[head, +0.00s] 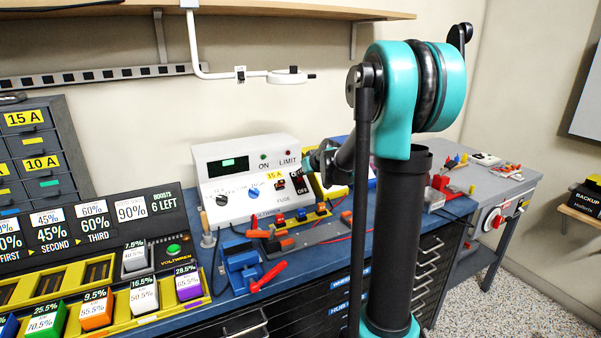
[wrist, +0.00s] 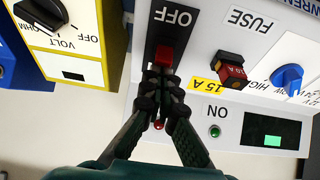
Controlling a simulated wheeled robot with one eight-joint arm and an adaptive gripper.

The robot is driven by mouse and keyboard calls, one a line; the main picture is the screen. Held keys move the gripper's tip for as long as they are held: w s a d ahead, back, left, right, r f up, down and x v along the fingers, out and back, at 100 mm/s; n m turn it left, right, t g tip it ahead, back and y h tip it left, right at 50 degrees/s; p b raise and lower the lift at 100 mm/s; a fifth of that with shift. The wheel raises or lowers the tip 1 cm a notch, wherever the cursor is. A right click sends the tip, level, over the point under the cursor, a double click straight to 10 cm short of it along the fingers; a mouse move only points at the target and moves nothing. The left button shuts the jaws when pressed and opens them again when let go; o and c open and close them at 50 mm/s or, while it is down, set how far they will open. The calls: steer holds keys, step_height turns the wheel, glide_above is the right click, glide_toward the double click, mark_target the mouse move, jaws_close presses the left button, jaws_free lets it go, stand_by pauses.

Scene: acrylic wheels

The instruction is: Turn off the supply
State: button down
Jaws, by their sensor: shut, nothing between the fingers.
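The red switch (wrist: 165,57) sits on a black plate beside the word OFF. My gripper (wrist: 160,78) is shut and empty, its tips right at the red switch; I cannot tell whether they touch it. The fingers hide part of the switch plate. The green lamp (wrist: 214,131) by ON looks lit, and the display (wrist: 271,132) shows a green block. In the head view my arm covers the supply's right edge.
A yellow meter (wrist: 75,40) stands close beside the supply. The red fuse holder (wrist: 230,70) and a blue knob (wrist: 288,78) are near the switch. A blue vise (head: 243,270) with a red handle and a yellow block tray (head: 140,320) are in front.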

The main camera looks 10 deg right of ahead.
steer(key=shift+s+d+f+t, duration=0.1)
steer(key=shift+s+f+t, duration=0.05)
steer(key=shift+s+t, duration=0.2)
steer(key=shift+s+f, duration=0.1)
steer(key=shift+s+d, duration=0.1)
steer(key=shift+s, duration=0.05)
steer(key=shift+s+d, duration=0.15)
steer(key=shift+s, duration=0.45)
steer(key=shift+s, duration=0.1)
